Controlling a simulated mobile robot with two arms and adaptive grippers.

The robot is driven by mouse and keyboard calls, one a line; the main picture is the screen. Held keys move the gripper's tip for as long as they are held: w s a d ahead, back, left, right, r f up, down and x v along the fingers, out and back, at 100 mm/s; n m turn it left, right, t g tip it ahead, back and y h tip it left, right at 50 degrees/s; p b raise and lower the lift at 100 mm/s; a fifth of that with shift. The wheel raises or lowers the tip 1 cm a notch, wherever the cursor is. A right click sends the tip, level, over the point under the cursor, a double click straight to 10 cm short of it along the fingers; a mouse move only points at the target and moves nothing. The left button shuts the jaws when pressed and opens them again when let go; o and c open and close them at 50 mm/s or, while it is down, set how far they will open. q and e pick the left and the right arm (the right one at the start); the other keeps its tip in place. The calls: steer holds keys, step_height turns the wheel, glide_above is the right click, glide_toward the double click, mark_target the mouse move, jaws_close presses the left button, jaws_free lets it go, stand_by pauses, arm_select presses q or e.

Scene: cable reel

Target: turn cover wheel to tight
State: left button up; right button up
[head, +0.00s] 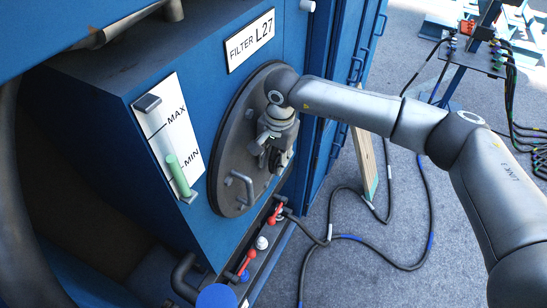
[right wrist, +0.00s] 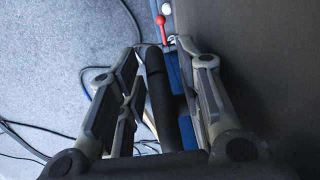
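The round dark grey cover (head: 229,150) sits upright on the blue filter housing, below the "FILTER L27" label. A small grey U-shaped handle (head: 236,190) stands out from its lower left. The wheel's hub and much of the cover's right side are hidden behind my right gripper (head: 272,158). In the right wrist view, my right gripper (right wrist: 162,85) has its fingers apart, one on each side of a dark bar (right wrist: 158,95). The bar seems to be part of the wheel; I see gaps beside it. No tight mark shows. My left gripper is not in view.
A MAX/MIN gauge plate (head: 158,125) with a green cylinder is left of the cover. Red-handled valves (head: 247,262) sit below it. Black cables (head: 385,262) lie on the grey floor to the right. A cable stand (head: 475,55) is at back right.

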step_height(320, 180, up, 12)
steer(key=shift+s+d, duration=0.35)
